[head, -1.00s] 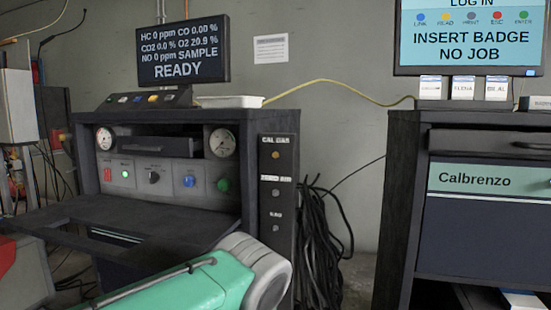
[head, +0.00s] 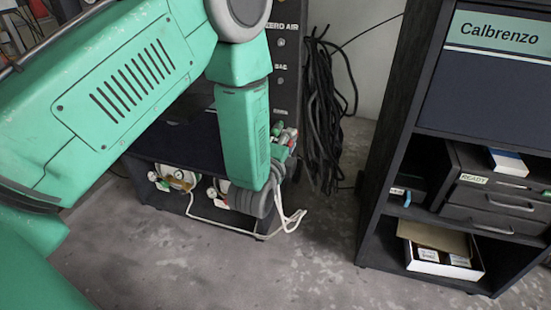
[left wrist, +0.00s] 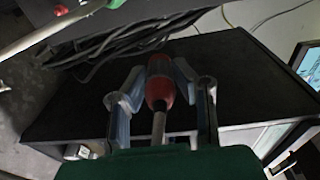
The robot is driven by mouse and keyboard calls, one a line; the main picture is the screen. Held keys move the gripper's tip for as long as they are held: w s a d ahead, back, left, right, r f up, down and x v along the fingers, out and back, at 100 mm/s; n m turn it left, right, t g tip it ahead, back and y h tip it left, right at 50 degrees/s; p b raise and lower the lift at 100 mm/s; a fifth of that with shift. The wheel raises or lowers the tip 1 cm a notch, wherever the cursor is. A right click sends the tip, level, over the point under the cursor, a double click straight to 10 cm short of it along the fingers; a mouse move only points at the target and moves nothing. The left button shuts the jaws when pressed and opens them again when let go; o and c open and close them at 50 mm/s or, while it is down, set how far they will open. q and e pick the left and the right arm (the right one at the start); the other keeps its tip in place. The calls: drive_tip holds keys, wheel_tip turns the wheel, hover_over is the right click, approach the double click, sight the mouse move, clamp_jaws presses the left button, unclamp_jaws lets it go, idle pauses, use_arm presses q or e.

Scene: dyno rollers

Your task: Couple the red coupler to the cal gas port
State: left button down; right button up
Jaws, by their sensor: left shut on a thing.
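The red coupler (left wrist: 160,92) sits between the fingers of my left gripper (left wrist: 160,75) in the left wrist view, with a pale stem running toward the hand. The gripper is shut on it. In the head view my left gripper (head: 284,138) is low in front of the dark cabinet, partly hidden by my green forearm, and the coupler shows only as small red bits. The zero air port (head: 283,43) is on the cabinet's narrow side panel above the gripper. The cal gas port is out of the head view. My right gripper is not in view.
Black hoses (head: 327,110) hang right of the panel. Gas regulators (head: 178,178) and a pale hose (head: 292,221) sit low at the cabinet. A dark shelf unit (head: 385,180) with drawers and a white box (head: 445,262) stands at right. The floor between is clear.

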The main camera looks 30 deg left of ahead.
use_arm(q)
drive_tip(key=s+d+r+m+h+p, duration=0.1)
drive_tip(key=s+d+r+p, duration=0.15)
drive_tip(key=r, duration=0.45)
drive_tip(key=s+d+r+h+p, duration=0.1)
drive_tip(key=r+p, duration=0.3)
drive_tip(key=r, duration=0.2)
drive_tip(key=w+a+r+n+y+p, duration=0.15)
drive_tip(key=a+r+p, duration=0.35)
drive_tip(key=r+p, duration=0.5)
drive_tip(key=w+a+r+n+y+p, duration=0.15)
drive_tip(key=a+r+p, duration=0.45)
drive_tip(key=p, duration=0.6)
drive_tip(key=w+r+m, duration=0.1)
drive_tip(key=w, duration=0.5)
drive_tip(key=shift+w+a+y+b, duration=0.25)
drive_tip(key=shift+a+y+b, duration=0.05)
drive_tip(key=shift+a+b, duration=0.15)
drive_tip(key=shift+r, duration=0.1)
drive_tip(key=shift+d+r+g+h+p, duration=0.1)
drive_tip(key=shift+r+g+h+p, duration=0.45)
drive_tip(key=shift+p, duration=1.35)
drive_tip(key=shift+f+g, duration=0.25)
drive_tip(key=shift+f, duration=0.05)
drive_tip(key=shift+w, duration=0.2)
drive_tip(key=shift+w+a, duration=0.25)
drive_tip(key=shift+w, duration=0.45)
